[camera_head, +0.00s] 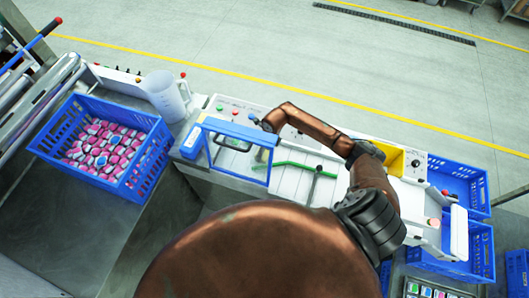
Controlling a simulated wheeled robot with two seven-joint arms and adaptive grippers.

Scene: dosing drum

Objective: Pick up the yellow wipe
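A yellow shape (394,158) shows on the right part of the white machine, partly hidden behind my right arm. I cannot tell whether it is the yellow wipe or a part of the machine. No other thing that looks like a wipe is in clear view. My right gripper (262,123) is at the end of the brown arm that comes in from the right. It is small and dark, close to the top right corner of the blue-framed guard, and its fingers are too small to read. My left gripper is not in view.
The blue guard frame (236,131) rises over the machine. More blue crates (461,181) stand at the right. My brown body hides the lower middle.

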